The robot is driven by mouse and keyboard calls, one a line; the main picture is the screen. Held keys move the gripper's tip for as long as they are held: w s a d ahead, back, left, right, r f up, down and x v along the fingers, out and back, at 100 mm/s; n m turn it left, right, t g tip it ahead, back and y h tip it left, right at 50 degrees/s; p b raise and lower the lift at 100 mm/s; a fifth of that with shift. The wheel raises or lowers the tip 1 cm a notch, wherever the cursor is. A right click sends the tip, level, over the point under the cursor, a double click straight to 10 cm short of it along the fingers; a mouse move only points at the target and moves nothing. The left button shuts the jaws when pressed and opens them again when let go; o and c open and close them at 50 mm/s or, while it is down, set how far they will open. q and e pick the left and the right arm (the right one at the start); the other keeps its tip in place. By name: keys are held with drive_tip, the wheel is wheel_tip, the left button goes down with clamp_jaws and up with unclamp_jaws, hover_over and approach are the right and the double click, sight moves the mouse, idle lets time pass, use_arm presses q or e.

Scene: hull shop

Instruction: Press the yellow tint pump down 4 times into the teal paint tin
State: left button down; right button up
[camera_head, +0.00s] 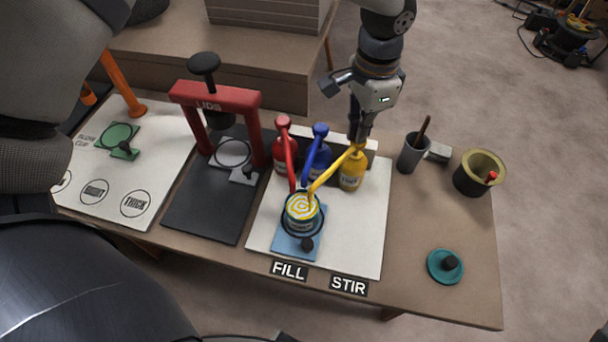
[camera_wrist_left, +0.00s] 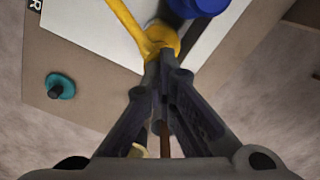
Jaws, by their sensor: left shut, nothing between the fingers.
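The yellow tint pump (camera_head: 351,172) stands on the white board behind the teal paint tin (camera_head: 301,222). Its long yellow spout slants down left and ends over the tin's open top. A yellow swirl shows on the paint inside the tin. My left gripper (camera_head: 357,140) points down with its fingers shut and empty, right at the pump's head; pressing contact cannot be told. In the left wrist view the shut fingertips (camera_wrist_left: 164,56) overlap the yellow pump head (camera_wrist_left: 158,36). My right gripper is not in view.
Red (camera_head: 283,155) and blue (camera_head: 319,160) pumps stand left of the yellow one. A red lid press (camera_head: 215,98) is further left. A dark cup (camera_head: 411,155) with a stick stands right, and a teal lid (camera_head: 444,267) lies front right. The table's right front is mostly clear.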

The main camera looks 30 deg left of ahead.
use_arm(q)
drive_tip(key=shift+r+p, duration=0.4)
drive_tip(key=shift+r, duration=1.2)
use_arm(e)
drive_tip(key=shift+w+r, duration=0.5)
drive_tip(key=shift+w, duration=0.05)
use_arm(q)
drive_tip(key=shift+r, duration=0.4)
wheel_tip(320, 180, up, 5)
drive_tip(key=shift+r, duration=0.1)
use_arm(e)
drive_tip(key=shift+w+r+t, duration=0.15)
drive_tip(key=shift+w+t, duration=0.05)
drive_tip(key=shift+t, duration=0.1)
